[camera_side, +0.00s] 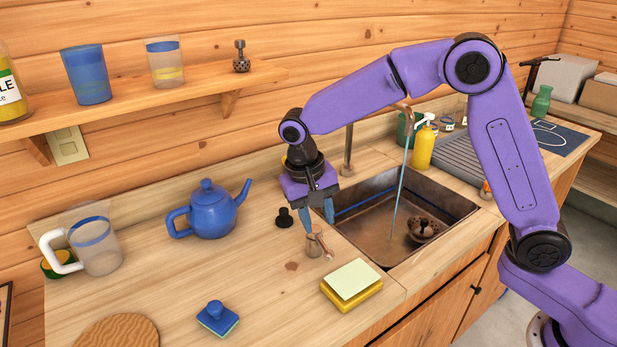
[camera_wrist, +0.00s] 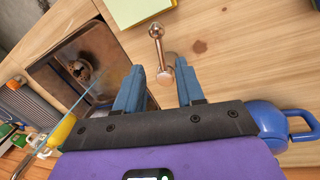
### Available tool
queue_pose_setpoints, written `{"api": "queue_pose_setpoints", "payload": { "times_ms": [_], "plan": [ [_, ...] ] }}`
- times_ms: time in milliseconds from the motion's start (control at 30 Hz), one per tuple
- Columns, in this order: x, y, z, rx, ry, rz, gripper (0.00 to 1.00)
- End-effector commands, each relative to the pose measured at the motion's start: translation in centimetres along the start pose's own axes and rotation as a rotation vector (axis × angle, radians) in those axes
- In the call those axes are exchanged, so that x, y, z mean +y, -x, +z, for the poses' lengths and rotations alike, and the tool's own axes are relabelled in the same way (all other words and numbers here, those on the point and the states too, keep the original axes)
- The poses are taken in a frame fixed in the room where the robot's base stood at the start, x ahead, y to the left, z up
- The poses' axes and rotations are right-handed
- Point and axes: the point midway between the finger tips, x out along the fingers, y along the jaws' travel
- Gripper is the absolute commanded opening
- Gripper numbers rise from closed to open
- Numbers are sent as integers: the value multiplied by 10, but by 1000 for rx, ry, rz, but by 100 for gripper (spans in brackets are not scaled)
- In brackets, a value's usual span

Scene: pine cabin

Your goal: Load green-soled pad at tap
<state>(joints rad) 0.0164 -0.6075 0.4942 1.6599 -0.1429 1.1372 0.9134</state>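The green-soled pad (camera_side: 217,317), a blue block with a knob and a green underside, lies on the counter at the front left in the side view. The tap (camera_side: 406,112) arches over the sink, and a thin blue water stream (camera_side: 401,185) runs from it into the basin. My gripper (camera_side: 318,217) points down over the counter just left of the sink. Its blue fingers are apart around or just above a copper piece with a short lever (camera_side: 315,243). The wrist view shows my gripper (camera_wrist: 160,72) open, with this round-ended copper lever (camera_wrist: 157,48) at the fingertips; contact is unclear.
The sink (camera_side: 350,222) holds a dark strainer-like piece (camera_side: 423,230). A yellow sponge (camera_side: 352,298) with a pale green top lies near the front edge. A blue teapot (camera_side: 208,212), black knob (camera_side: 284,218) and clear jug (camera_side: 95,245) stand left.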

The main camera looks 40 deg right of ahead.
Motion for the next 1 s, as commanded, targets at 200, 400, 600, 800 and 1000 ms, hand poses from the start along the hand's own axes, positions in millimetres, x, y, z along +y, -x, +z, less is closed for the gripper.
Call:
{"api": "queue_pose_setpoints", "payload": {
  "times_ms": [200, 400, 600, 800, 1000],
  "plan": [
    [0, 48, 0, 3, 0, -4, 38],
    [-1, 83, 0, 3, 1, -2, 38],
    [0, 101, 0, 1, 0, -1, 38],
    [0, 104, 0, -1, 1, 1, 38],
    [0, 104, 0, 0, 0, 1, 58]
  ]
}}
